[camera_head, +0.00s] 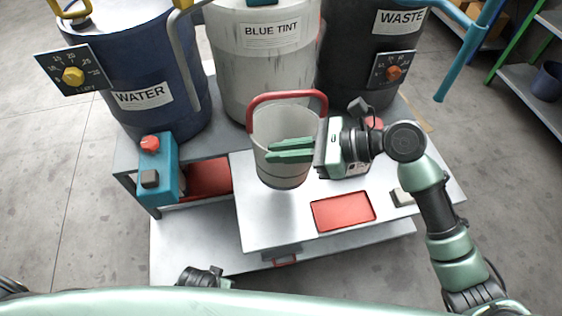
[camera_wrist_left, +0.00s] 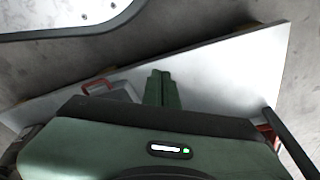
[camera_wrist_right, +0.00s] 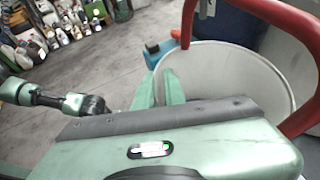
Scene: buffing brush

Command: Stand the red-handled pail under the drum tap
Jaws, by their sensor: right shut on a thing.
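The pail (camera_head: 284,172) is pale grey with a red handle (camera_head: 262,97). In the head view it is upright in front of the white BLUE TINT drum (camera_head: 262,75), over the bench; I cannot tell whether its base touches. My right gripper (camera_head: 275,151) is shut on the pail's wall at the rim. The right wrist view shows the pail's open mouth (camera_wrist_right: 225,75) and my right fingers (camera_wrist_right: 160,90) at its rim. My left gripper (camera_wrist_left: 163,88) is shut and empty. No tap shows clearly on the BLUE TINT drum.
A blue WATER drum (camera_head: 130,65) stands left and a dark WASTE drum (camera_head: 365,55) right. The bench (camera_head: 255,215) has a red tray (camera_head: 343,211) at its front. A teal box (camera_head: 160,175) with a red knob stands left. A blue pipe (camera_head: 465,55) reaches down at right.

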